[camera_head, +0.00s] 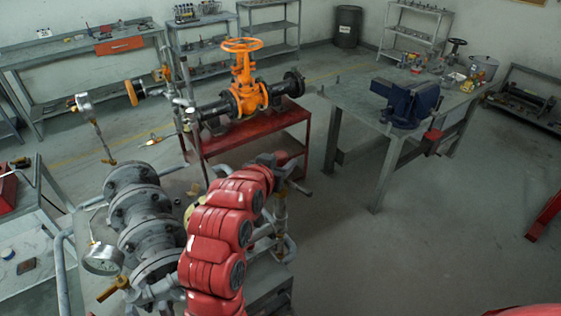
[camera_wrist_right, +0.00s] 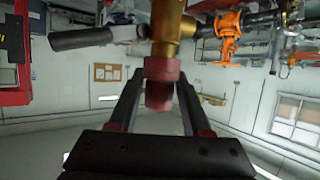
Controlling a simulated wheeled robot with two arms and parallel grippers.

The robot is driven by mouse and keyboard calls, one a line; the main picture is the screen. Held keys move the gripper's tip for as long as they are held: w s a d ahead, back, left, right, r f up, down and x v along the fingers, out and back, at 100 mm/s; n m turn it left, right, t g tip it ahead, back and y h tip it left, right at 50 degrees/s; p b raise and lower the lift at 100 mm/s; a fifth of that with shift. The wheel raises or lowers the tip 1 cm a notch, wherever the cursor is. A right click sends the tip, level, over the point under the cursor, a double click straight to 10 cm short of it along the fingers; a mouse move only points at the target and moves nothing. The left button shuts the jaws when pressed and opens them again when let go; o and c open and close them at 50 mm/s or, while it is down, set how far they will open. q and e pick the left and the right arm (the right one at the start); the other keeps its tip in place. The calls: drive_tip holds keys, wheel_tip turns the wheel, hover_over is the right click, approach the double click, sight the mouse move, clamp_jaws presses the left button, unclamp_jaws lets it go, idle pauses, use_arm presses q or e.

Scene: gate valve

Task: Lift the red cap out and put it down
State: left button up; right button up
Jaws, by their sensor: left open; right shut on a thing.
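The red cap (camera_wrist_right: 160,84) sits between the two dark fingers of my right gripper (camera_wrist_right: 160,92) in the right wrist view. The fingers are shut on it from both sides. The cap meets the end of a brass fitting (camera_wrist_right: 170,35); I cannot tell whether it is still seated in it. In the head view my red arm reaches up from the bottom middle to the pipework, and its gripper end is small and partly hidden there. The cap cannot be made out in the head view. My left gripper is not seen in either view.
Grey flanged pipework (camera_head: 140,215) with a pressure gauge (camera_head: 103,258) stands left of my arm. Behind is an orange gate valve (camera_head: 245,85) on a red stand (camera_head: 245,137). A workbench (camera_head: 362,125) with a blue vise (camera_head: 408,102) is at right. Open floor lies at lower right.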

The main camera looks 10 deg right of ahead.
sight(281, 151)
clamp_jaws()
drive_tip(key=shift+r+b, duration=0.65)
drive_tip(key=shift+s+a+r+b, duration=0.15)
drive_tip(key=shift+a+r+b, duration=0.05)
drive_tip(key=shift+r+b, duration=0.3)
drive_tip(key=shift+s+a+r+b, duration=0.15)
drive_tip(key=shift+r+b, duration=0.25)
drive_tip(key=shift+r, duration=0.1)
drive_tip(key=s+a+r+b, duration=0.1)
drive_tip(key=s+a+b, duration=0.4)
drive_tip(key=s+a, duration=0.45)
drive_tip(key=s+r, duration=0.1)
drive_tip(key=r, duration=0.2)
drive_tip(key=s+r, duration=0.1)
drive_tip(key=r, duration=0.1)
drive_tip(key=shift+s+d+r+p, duration=0.1)
drive_tip(key=shift+s+d+p, duration=0.2)
drive_tip(key=shift+s+p, duration=0.1)
